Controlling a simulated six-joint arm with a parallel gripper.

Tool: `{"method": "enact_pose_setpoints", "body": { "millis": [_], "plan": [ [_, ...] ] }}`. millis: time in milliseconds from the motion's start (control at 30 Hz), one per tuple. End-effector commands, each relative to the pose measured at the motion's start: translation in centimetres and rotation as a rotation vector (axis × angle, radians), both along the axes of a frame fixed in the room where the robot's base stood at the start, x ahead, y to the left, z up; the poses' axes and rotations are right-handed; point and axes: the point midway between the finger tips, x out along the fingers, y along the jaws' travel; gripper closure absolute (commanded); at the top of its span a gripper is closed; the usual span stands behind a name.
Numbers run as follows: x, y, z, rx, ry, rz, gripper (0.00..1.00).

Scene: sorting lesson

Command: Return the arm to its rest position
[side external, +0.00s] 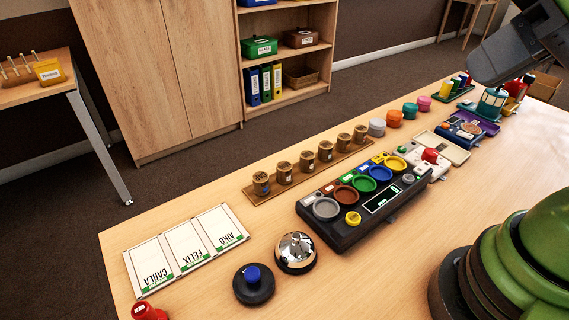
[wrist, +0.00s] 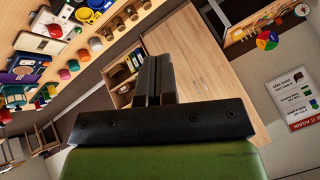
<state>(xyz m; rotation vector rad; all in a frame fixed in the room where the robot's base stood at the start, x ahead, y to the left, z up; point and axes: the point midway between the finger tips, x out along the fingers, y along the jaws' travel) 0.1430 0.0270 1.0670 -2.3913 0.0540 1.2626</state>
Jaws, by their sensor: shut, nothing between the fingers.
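My gripper (wrist: 153,62) shows in the wrist view as two dark fingers side by side, shut with nothing between them. It points out over the table toward the wooden cabinet (wrist: 188,55) and touches nothing in that view. In the side external view my arm is raised at the top right, above the table's far right end; the fingertips cannot be made out there.
The table (side external: 190,280) holds a black console (side external: 345,240) with coloured dishes, a rack of brown cups (side external: 305,160), name cards (side external: 185,245), a chrome bell (side external: 295,252), and a black-based blue knob (side external: 253,284). A teal holder (side external: 490,103) stands below my raised arm.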

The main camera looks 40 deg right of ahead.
Motion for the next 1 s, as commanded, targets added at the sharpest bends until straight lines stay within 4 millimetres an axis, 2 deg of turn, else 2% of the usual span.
{"method": "enact_pose_setpoints", "body": {
  "millis": [700, 900, 1000],
  "plan": [
    [0.00, 0.00, 0.00, 0.000, 0.000, 0.000, 1.00],
    [0.00, 0.00, 0.00, 0.000, 0.000, 0.000, 0.54],
    [0.00, 0.00, 0.00, 0.000, 0.000, 0.000, 0.52]
  ]
}}
